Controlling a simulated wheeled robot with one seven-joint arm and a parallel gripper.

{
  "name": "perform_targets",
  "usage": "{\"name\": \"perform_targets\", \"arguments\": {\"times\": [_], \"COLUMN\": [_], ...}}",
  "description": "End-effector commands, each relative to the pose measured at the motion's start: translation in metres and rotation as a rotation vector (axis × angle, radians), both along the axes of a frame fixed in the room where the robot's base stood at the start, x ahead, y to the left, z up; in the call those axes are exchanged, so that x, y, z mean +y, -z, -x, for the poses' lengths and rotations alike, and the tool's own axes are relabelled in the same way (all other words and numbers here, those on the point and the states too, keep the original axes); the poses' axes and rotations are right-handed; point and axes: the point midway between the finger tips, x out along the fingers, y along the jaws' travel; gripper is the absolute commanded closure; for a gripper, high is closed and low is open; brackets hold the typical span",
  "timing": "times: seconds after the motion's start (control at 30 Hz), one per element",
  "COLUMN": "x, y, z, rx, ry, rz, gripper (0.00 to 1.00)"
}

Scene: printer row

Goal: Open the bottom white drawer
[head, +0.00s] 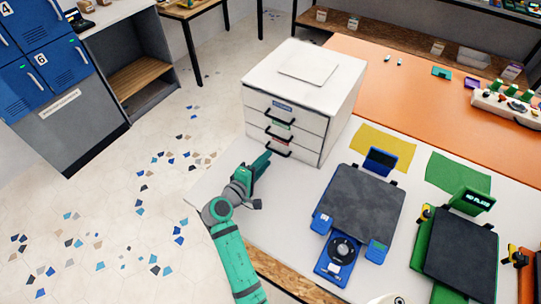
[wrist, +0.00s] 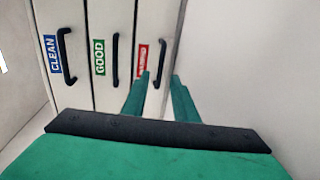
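The white drawer unit (head: 338,117) stands on the table with three drawers, all looking closed. The bottom drawer (head: 292,154) has a black bar handle (head: 276,152). In the wrist view, turned on its side, the bottom drawer is the rightmost one, with a red label (wrist: 142,57) and a black handle (wrist: 162,50). My green gripper (head: 264,159) is low in front of this drawer. In the wrist view my gripper (wrist: 160,76) is open, its two fingertips on either side of the handle's line. I cannot tell whether they touch it.
The other drawers carry a blue CLEAN label (wrist: 53,54) and a green GOOD label (wrist: 99,57), each with a black handle. A blue printer-like machine (head: 360,203) stands to the right of my gripper. The white table is bare around my gripper.

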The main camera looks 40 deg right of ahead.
Motion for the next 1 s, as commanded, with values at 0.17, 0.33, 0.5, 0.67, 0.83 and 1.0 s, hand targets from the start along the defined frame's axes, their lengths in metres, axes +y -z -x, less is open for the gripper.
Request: {"name": "perform_targets", "arguments": {"times": [0.17, 0.33, 0.5, 0.67, 0.83, 1.0], "x": [-0.024, -0.035, -0.038, -0.038, -0.037, -0.037], "y": [0.005, 0.008, 0.009, 0.009, 0.009, 0.009], "z": [-0.01, -0.015, -0.016, -0.016, -0.016, -0.016], "rx": [0.0, 0.001, 0.0, 0.0, 0.0, 0.0], "ry": [0.001, 0.0, -0.002, -0.002, -0.001, -0.001], "rz": [0.0, 0.0, 0.0, 0.0, 0.0, -0.001], "gripper": [0.74, 0.74, 0.74, 0.74, 1.0, 1.0]}}
